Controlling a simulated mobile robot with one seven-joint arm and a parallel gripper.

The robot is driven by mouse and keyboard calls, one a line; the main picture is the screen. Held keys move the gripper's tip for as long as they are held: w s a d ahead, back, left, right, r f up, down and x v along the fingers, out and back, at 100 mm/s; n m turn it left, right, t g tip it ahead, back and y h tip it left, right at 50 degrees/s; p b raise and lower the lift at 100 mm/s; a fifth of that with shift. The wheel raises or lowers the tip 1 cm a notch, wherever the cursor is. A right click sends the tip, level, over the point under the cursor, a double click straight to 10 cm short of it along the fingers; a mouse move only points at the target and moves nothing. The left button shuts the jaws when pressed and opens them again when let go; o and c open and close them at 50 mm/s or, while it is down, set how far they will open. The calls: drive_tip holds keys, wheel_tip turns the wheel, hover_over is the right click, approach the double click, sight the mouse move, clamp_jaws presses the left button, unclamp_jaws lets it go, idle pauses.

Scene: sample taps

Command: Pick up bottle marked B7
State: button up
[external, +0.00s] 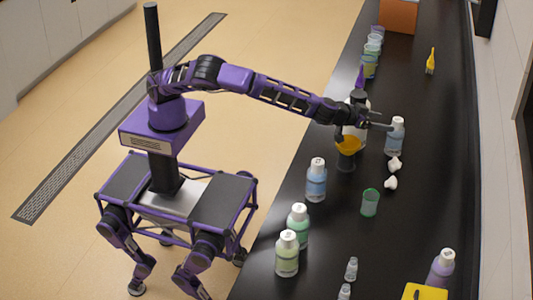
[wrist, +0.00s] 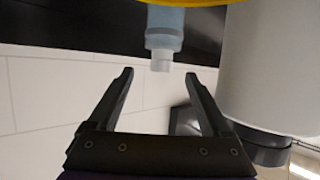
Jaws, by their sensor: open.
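Several white-capped bottles stand on the black counter, with cap marks too small for me to read, so I cannot tell which is B7. A light blue bottle (external: 395,138) stands upright just beyond my gripper (external: 381,121). In the wrist view a pale blue bottle with a white cap (wrist: 163,42) appears upside down, beyond the gap between my open, empty fingers (wrist: 160,74). Another blue bottle (external: 316,183), a green one (external: 298,229), a yellow-green one (external: 287,258) and a purple one (external: 440,271) stand nearer the front.
An orange-topped vessel (external: 348,145) stands below my wrist. A large white container (wrist: 265,75) fills the right of the wrist view. Two white crumpled pieces (external: 392,174), a green cup (external: 370,203), small vials (external: 351,269) and a yellow block (external: 425,292) are on the counter.

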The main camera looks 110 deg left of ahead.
sight(395, 136)
drive_tip(key=shift+p+x, duration=0.8)
drive_tip(key=shift+x, duration=2.1)
drive_tip(key=shift+s+a, duration=0.1)
drive_tip(key=shift+s, duration=0.05)
clamp_jaws()
drive_tip(key=shift+r, duration=0.1)
